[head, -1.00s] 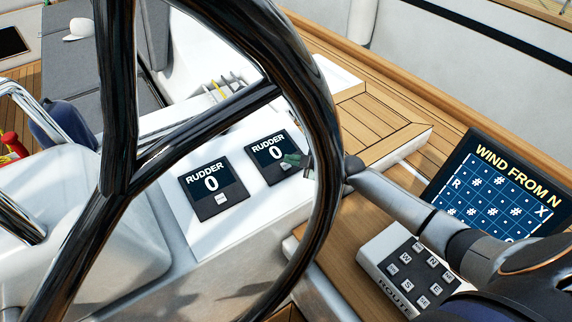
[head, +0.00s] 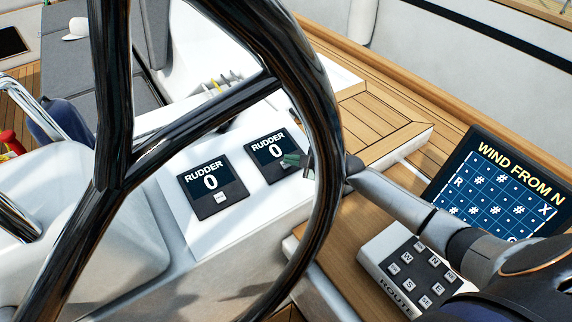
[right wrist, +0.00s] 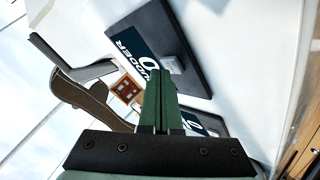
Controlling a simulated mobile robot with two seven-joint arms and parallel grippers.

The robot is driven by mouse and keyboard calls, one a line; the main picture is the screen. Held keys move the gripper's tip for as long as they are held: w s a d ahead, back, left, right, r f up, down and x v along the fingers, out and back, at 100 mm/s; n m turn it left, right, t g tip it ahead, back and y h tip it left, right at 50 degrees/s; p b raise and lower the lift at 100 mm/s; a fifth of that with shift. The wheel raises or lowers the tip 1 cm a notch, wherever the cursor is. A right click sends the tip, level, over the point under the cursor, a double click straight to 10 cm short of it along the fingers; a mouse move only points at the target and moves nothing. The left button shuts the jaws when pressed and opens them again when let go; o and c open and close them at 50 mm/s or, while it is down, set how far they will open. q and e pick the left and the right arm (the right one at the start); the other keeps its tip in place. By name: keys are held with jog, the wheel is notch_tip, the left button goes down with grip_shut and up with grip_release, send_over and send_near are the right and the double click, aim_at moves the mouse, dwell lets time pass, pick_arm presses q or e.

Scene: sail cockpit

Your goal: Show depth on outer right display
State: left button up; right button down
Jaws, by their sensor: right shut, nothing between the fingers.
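The outer right display (head: 268,152) is a dark square panel on the white console, reading "RUDDER 0". Its small light button, low on the panel, is partly hidden by my right gripper (head: 291,160). The gripper's green fingers are shut and empty, with their tips at or just above that button; contact cannot be told. In the right wrist view, the shut fingers (right wrist: 158,76) point at the grey button (right wrist: 172,63) of a display (right wrist: 142,42) reading "RUDDER 0". My left gripper is not in view.
A second display (head: 207,181), also reading "RUDDER 0", sits to the left. The dark steering wheel (head: 333,110) crosses in front of my right arm. A chart screen (head: 500,192) reading "WIND FROM N" and a ROUTE keypad (head: 412,275) are at right.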

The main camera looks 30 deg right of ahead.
jog(key=shift+w+f+b, duration=0.1)
jog(key=shift+f+b, duration=0.35)
jog(key=shift+b, duration=0.1)
dwell(0.7)
jog(key=shift+r, duration=0.1)
jog(key=shift+s+r+p, duration=0.25)
jog(key=shift+r+p, duration=0.5)
jog(key=shift+p, duration=0.15)
jog(key=r+p, duration=0.2)
jog(key=s+r+p, duration=0.1)
jog(key=r+p, duration=0.1)
jog(key=p, duration=0.1)
jog(key=shift+s+d+r, duration=0.1)
jog(key=shift+r, duration=0.3)
dwell(2.3)
